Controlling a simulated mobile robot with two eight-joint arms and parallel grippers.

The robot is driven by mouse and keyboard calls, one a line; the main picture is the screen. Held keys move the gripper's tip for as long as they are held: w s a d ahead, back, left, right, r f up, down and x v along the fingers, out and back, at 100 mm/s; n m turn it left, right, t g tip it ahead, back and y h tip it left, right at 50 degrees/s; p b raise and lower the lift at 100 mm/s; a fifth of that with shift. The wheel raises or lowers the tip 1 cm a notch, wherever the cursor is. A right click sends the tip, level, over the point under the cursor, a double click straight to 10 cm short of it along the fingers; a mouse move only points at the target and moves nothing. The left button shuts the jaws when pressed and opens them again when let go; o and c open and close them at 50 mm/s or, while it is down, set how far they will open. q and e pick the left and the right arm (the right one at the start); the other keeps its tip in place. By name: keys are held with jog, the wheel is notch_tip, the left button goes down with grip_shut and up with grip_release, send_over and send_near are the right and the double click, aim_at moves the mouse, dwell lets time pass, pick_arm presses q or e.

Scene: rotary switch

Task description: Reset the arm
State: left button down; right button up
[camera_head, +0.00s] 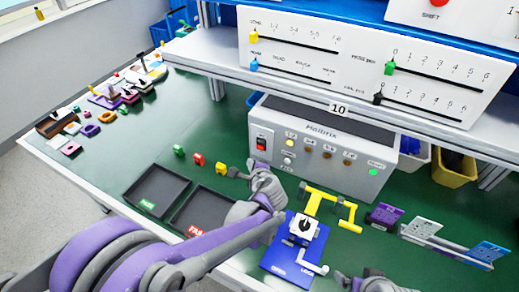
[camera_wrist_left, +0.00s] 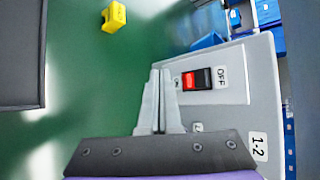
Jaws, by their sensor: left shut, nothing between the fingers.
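My left gripper (camera_head: 254,165) is in front of the lower left of the grey-white Helbrix box (camera_head: 325,143), close to its red rocker switch (camera_head: 261,142). In the left wrist view the left gripper's fingers (camera_wrist_left: 157,78) are together and empty. They point up beside the red and black rocker switch (camera_wrist_left: 197,79), which has an OFF label; whether they touch the panel is unclear. A blue fixture (camera_head: 292,255) carries a black rotary knob on a white dial (camera_head: 305,226). Part of my right gripper (camera_head: 375,284) shows at the bottom edge; its fingers are unclear.
Black trays (camera_head: 157,190) lie left of my left arm. Green (camera_head: 178,150), red (camera_head: 198,159) and yellow (camera_head: 220,168) blocks stand behind them. A yellow frame (camera_head: 327,202) stands behind the blue fixture. A shelf with a slider panel (camera_head: 370,62) overhangs the box.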

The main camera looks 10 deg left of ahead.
pick_arm(q)
jog(key=shift+s+a, duration=0.1)
jog(key=shift+s, duration=0.3)
jog(key=s+a+r+n+g+h+p, duration=0.1)
jog(key=s+n+g+h, duration=0.1)
jog(key=s+n, duration=0.6)
jog(key=s+r+n+g+h+p, duration=0.2)
jog(key=s+n, duration=0.7)
jog(key=s, duration=0.9)
jog(key=shift+s+a+g+h, duration=0.2)
jog(key=shift+a+g+h, duration=0.25)
jog(key=shift+h, duration=0.45)
